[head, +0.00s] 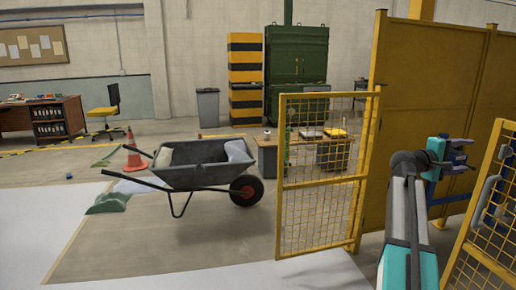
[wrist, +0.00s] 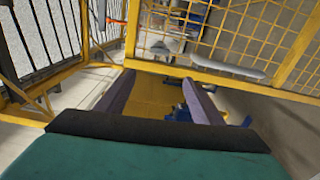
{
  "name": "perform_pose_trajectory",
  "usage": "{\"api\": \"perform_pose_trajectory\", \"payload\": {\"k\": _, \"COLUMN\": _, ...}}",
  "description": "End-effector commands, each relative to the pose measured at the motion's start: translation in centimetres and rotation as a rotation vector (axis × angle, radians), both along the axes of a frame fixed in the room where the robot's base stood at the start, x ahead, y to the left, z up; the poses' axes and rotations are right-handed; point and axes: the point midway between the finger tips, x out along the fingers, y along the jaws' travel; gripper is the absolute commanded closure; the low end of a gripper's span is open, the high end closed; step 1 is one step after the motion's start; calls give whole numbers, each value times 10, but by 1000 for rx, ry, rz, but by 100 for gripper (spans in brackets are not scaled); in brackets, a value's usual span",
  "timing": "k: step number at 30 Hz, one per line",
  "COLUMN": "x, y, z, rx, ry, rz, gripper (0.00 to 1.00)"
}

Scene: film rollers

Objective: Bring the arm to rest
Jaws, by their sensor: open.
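My arm reaches up at the right of the head view. My gripper (head: 468,156) is at its end, in front of the yellow panel wall. In the wrist view my gripper (wrist: 160,98) shows two dark purple fingers set well apart. The gap between them is empty, with the floor and a yellow surface beyond. The fingertips touch nothing that I can make out.
A yellow mesh gate (head: 318,195) stands left of my arm, and a second mesh gate with a grey handle (head: 485,198) stands close at right. A wheelbarrow (head: 200,163) and an orange cone (head: 132,152) stand further left.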

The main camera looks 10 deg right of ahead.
Motion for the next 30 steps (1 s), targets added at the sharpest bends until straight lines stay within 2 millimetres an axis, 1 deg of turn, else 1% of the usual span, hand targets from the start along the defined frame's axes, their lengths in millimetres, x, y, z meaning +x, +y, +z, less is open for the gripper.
{"api": "perform_pose_trajectory", "payload": {"k": 1, "x": 13, "y": 7, "z": -8, "rx": 9, "ry": 12, "rz": 16, "gripper": 39}}
{"api": "perform_pose_trajectory", "payload": {"k": 5, "x": 44, "y": 24, "z": -40, "rx": 35, "ry": 50, "rz": 55, "gripper": 39}}
{"api": "perform_pose_trajectory", "payload": {"k": 8, "x": 66, "y": 41, "z": -71, "rx": 58, "ry": 87, "rz": 87, "gripper": 39}}
{"api": "perform_pose_trajectory", "payload": {"k": 9, "x": 74, "y": 48, "z": -84, "rx": 68, "ry": 103, "rz": 99, "gripper": 39}}
{"api": "perform_pose_trajectory", "payload": {"k": 14, "x": 103, "y": 80, "z": -139, "rx": 115, "ry": 155, "rz": 151, "gripper": 39}}
{"api": "perform_pose_trajectory", "payload": {"k": 15, "x": 108, "y": 87, "z": -154, "rx": 131, "ry": 168, "rz": 163, "gripper": 39}}
{"api": "perform_pose_trajectory", "payload": {"k": 17, "x": 116, "y": 101, "z": -176, "rx": 154, "ry": 185, "rz": 182, "gripper": 39}}
{"api": "perform_pose_trajectory", "payload": {"k": 18, "x": 121, "y": 109, "z": -191, "rx": 170, "ry": 196, "rz": 194, "gripper": 39}}
{"api": "perform_pose_trajectory", "payload": {"k": 23, "x": 133, "y": 145, "z": -250, "rx": 240, "ry": 239, "rz": 237, "gripper": 39}}
{"api": "perform_pose_trajectory", "payload": {"k": 24, "x": 135, "y": 155, "z": -266, "rx": 260, "ry": 250, "rz": 247, "gripper": 39}}
{"api": "perform_pose_trajectory", "payload": {"k": 29, "x": 137, "y": 193, "z": -325, "rx": 340, "ry": 287, "rz": 280, "gripper": 39}}
{"api": "perform_pose_trajectory", "payload": {"k": 30, "x": 136, "y": 204, "z": -340, "rx": 360, "ry": 296, "rz": 286, "gripper": 39}}
